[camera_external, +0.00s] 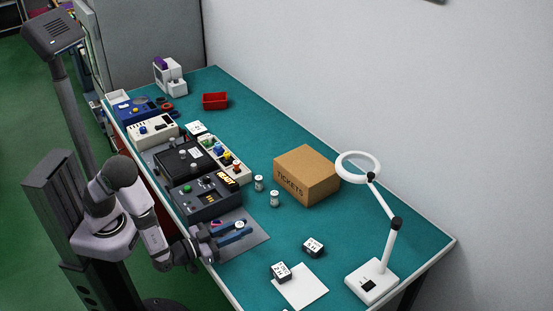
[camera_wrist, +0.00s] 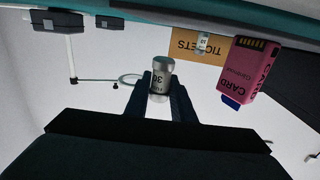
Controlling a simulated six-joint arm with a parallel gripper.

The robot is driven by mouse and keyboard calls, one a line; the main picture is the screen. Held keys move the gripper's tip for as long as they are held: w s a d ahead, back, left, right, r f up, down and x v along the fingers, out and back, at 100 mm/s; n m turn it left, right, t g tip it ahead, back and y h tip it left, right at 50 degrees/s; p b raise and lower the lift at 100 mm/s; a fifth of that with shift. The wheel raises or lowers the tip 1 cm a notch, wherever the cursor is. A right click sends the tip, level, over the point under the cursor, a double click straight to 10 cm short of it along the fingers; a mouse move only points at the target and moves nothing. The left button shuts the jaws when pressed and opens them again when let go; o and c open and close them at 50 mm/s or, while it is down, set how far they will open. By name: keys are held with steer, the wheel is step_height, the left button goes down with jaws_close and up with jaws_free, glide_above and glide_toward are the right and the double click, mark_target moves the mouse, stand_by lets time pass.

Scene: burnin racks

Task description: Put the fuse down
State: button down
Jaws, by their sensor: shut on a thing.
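My gripper (camera_external: 237,231) is at the front edge of the teal table, over a grey mat (camera_external: 256,241). The fuse's pale round end (camera_external: 239,225) shows between the fingertips in the external view. I cannot tell whether the fuse touches anything below. Two other fuses (camera_external: 259,183) (camera_external: 274,199) stand upright on the table, left of the cardboard box.
A pink card (camera_wrist: 245,70) is close beside the fingers in the wrist view. A black panel box with a green button (camera_external: 205,200) stands just behind my gripper. The tickets box (camera_external: 308,175), a ring lamp (camera_external: 372,281), white paper (camera_external: 302,289) and small dark-and-white blocks (camera_external: 313,247) stand to the right.

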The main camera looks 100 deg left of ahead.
steer(key=shift+f, duration=1.85)
steer(key=shift+f, duration=0.1)
steer(key=shift+f, duration=0.15)
steer(key=c, duration=1.5)
jaws_free()
steer(key=shift+r, duration=0.25)
steer(key=shift+d, duration=0.15)
steer(key=b+v, duration=0.2)
steer(key=v, duration=0.9)
steer(key=shift+s+d, duration=0.2)
steer(key=shift+s, duration=0.15)
